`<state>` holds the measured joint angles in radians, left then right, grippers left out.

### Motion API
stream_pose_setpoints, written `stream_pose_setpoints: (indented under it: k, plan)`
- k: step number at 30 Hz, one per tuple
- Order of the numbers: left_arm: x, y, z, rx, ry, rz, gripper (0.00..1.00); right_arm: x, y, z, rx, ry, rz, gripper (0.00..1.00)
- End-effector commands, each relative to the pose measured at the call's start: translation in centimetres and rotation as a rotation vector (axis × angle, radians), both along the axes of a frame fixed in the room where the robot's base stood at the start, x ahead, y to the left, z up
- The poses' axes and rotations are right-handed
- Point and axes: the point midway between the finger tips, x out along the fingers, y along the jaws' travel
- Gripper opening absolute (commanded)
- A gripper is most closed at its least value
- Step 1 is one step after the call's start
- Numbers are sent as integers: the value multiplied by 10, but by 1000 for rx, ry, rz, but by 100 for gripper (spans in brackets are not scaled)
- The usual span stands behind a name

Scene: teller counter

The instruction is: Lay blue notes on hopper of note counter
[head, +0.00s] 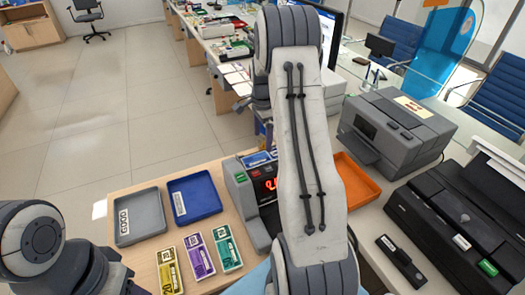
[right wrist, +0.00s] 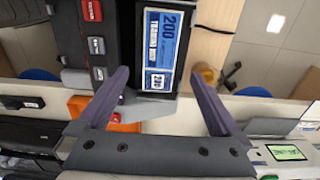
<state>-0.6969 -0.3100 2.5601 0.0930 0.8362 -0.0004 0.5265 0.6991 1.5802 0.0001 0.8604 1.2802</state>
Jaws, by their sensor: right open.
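The blue notes (right wrist: 166,45), marked 200, lie flat on the dark hopper of the note counter (right wrist: 97,45) in the right wrist view. In the head view the blue notes (head: 258,158) show as a small patch on top of the note counter (head: 240,185), whose right part is hidden behind my right arm. My right gripper (right wrist: 160,75) is open, with its two purple fingers apart on either side of the notes' near end. It does not appear to grip them. My left arm shows at lower left, but its gripper is out of view.
An empty blue tray (head: 208,197) and grey tray (head: 150,222) lie left of the counter machine. Yellow (head: 169,276), purple (head: 199,256) and green (head: 227,249) notes lie in front of them. An orange tray (head: 357,180) and grey printer (head: 385,135) stand to the right.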

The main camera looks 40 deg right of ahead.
Motion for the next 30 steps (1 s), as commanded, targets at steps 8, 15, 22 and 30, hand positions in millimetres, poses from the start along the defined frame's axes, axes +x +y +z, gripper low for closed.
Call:
stream_pose_setpoints:
  k: [8, 15, 22, 30]
  plan:
    - [0, 0, -7, 0, 0, 0, 50, 0, 0, 35, 0, -1, 0, 100]
    - [0, 0, -7, 0, 0, 0, 50, 1, 7, 40, 1, -1, 23, 100]
    - [0, 0, -7, 0, 0, 0, 50, -2, 144, 78, 7, -23, 543, 100]
    - [0, 0, -7, 0, 0, 0, 50, -138, 341, 110, 22, -66, 1628, 100]
